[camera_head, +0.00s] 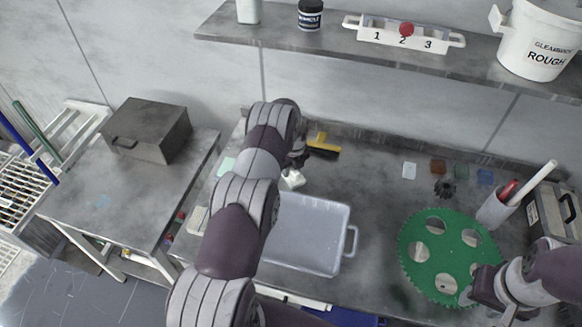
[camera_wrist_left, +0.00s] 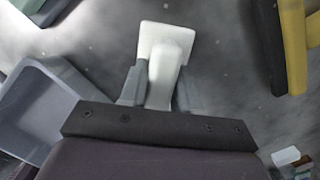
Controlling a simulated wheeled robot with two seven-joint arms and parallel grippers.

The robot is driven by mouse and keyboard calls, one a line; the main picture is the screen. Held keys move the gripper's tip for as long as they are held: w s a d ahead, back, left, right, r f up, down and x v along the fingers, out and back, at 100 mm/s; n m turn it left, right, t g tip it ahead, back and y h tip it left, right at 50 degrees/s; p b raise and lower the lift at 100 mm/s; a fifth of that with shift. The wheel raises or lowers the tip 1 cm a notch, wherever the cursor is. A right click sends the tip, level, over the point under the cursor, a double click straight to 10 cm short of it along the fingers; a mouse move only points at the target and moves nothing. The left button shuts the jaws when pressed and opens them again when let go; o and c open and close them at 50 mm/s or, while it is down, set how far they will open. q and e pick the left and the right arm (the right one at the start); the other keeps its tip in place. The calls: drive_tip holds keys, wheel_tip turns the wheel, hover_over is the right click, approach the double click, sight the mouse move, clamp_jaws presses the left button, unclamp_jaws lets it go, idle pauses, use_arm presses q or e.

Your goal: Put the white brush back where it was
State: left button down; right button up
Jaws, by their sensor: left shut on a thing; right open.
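The white brush (camera_head: 293,180) is at the back of the workbench, just behind the grey tray (camera_head: 345,216). In the left wrist view the white brush (camera_wrist_left: 166,45) has a pale squarish head pointing away and a handle between my fingers. My left gripper (camera_wrist_left: 160,88) is shut on that handle; in the head view it (camera_head: 298,163) is partly hidden behind my arm. Whether the brush touches the bench I cannot tell. My right gripper (camera_head: 480,297) is open at the front edge of the green perforated disc (camera_head: 408,262).
A yellow-and-black brush (camera_head: 325,142) lies close behind and right of the white brush; it also shows in the left wrist view (camera_wrist_left: 297,45). A grey cup (camera_head: 494,212) with sticks stands at right. Small coloured squares (camera_head: 438,166) lie along the back. Bench between tray and disc is clear.

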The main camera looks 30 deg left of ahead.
use_arm(q)
drive_tip(key=shift+f, duration=0.15)
drive_tip(key=c, duration=0.8)
unclamp_jaws()
